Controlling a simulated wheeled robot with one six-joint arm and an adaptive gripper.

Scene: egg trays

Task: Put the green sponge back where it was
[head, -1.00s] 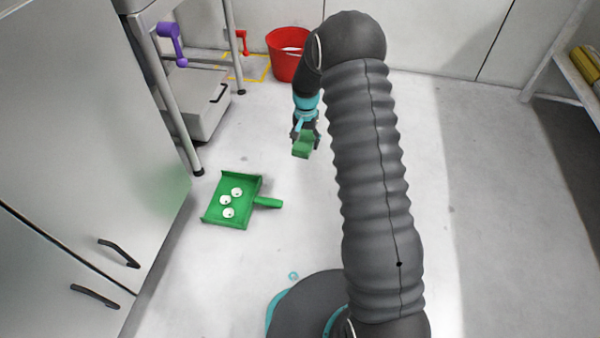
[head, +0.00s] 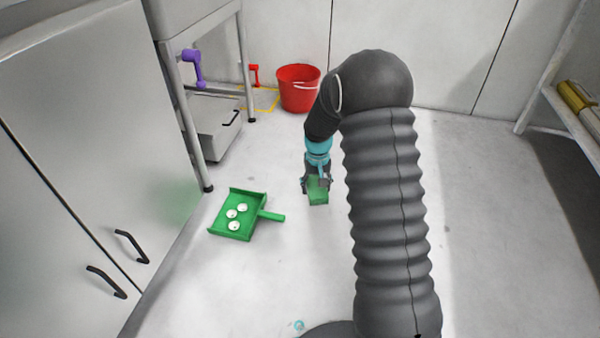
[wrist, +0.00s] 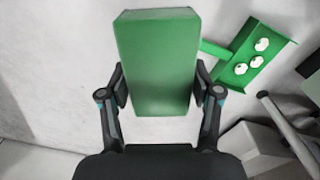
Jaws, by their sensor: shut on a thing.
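The green sponge (head: 318,192) is a block held in my gripper (head: 317,183), to the right of the green dustpan in the head view. In the wrist view the sponge (wrist: 158,62) stands lengthwise between the two fingers of my gripper (wrist: 159,92), which press on its sides. I cannot tell from these views whether the sponge touches the floor.
A green dustpan (head: 229,227) with 3 white round pieces lies on the floor. A red bucket (head: 299,98) stands at the back near yellow floor tape (head: 264,97). A metal table leg (head: 193,140) and cabinet (head: 70,150) bound the left. Floor between is clear.

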